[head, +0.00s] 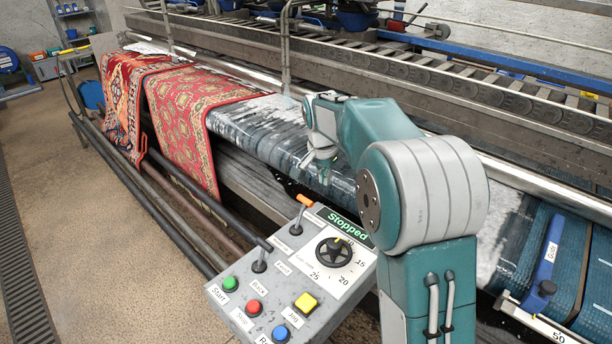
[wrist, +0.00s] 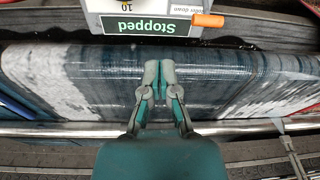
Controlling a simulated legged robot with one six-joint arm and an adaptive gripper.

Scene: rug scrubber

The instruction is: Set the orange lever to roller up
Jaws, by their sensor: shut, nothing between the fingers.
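The orange lever (head: 304,201) stands at the far edge of the grey control panel, beside the "Stopped" display. Its handle leans toward the display side in the head view. In the wrist view the orange handle (wrist: 208,20) shows at the top, right of the display, beside a label partly reading "roller down". My gripper (wrist: 158,70) is shut and empty, over the wet belt and apart from the lever. In the head view my gripper (head: 325,172) is beyond the panel, partly hidden by my own arm.
The control panel (head: 240,268) also carries a black-knobbed lever (head: 260,266), a dial (head: 334,253) and coloured buttons. The "Stopped" display (head: 344,226) is close to the orange lever. Red rugs (head: 200,115) lie over the belt at left. A dark rail runs left of the panel.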

